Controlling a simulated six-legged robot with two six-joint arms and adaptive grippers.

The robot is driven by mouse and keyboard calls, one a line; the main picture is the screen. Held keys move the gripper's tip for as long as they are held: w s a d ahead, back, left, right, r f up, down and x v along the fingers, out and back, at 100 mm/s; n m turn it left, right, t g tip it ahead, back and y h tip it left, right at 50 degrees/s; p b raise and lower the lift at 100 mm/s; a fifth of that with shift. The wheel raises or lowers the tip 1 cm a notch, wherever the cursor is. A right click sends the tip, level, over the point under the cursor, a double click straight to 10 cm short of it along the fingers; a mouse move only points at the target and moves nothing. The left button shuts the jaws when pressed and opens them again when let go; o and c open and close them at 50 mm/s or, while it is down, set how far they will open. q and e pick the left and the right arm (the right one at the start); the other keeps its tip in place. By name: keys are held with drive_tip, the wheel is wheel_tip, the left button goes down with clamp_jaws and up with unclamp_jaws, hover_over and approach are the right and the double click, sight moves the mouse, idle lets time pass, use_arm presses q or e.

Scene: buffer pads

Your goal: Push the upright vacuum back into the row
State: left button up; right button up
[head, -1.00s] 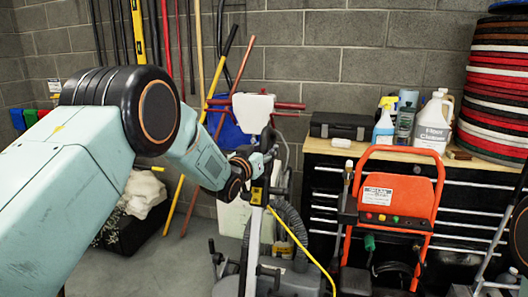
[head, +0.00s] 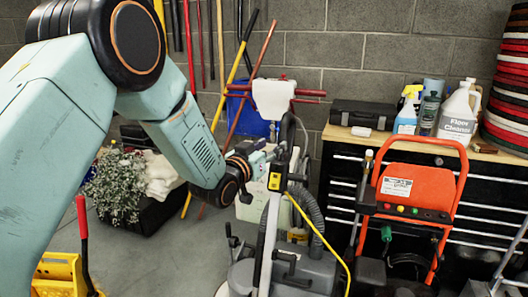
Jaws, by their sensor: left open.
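The tall-handled floor machine, which I take to be the upright vacuum (head: 269,235), stands in the middle of the head view. It has a pale pole, a black and yellow box near the top, a yellow cord and a low grey base. Its pole leans slightly. My left gripper (head: 266,155) is open at the upper part of the handle, just left of it. Whether its fingers touch the handle is hard to tell. The base is cut off by the bottom edge. My right gripper is not in view.
An orange machine (head: 413,190) stands to the right, before a black tool chest with a wooden top (head: 350,134). A yellow bucket (head: 58,276) is lower left. Grey floor is clear between.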

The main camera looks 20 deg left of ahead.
use_arm(q)
drive_tip(key=s, duration=0.3)
drive_tip(key=shift+a, duration=0.2)
drive_tip(key=shift+w, duration=0.1)
drive_tip(key=s+f+g+y+b, duration=0.1)
drive_tip(key=s+f+g, duration=0.2)
drive_tip(key=s+f, duration=0.45)
drive_tip(key=s+f+n+g+y+b, duration=0.1)
drive_tip(key=s+f+g, duration=0.3)
drive_tip(key=f, duration=0.7)
drive_tip(key=s+f+g+b, duration=0.1)
drive_tip(key=s+f+g, duration=0.1)
drive_tip(key=s+f, duration=0.65)
drive_tip(key=s+f+g+b, duration=0.1)
drive_tip(key=s+f+g, duration=0.2)
drive_tip(key=s+f, duration=0.3)
drive_tip(key=s+f+g+b, duration=0.2)
drive_tip(key=s+f, duration=0.4)
drive_tip(key=s, duration=0.7)
drive_tip(key=s+f+g+y+b, duration=0.1)
drive_tip(key=s+f+g+b, duration=0.1)
drive_tip(key=s+f, duration=0.4)
drive_tip(key=s+g, duration=0.1)
drive_tip(key=s, duration=0.2)
drive_tip(key=shift+s+a+f+n+g, duration=0.15)
drive_tip(key=shift+f+n+g, duration=0.15)
drive_tip(key=shift+g, duration=0.1)
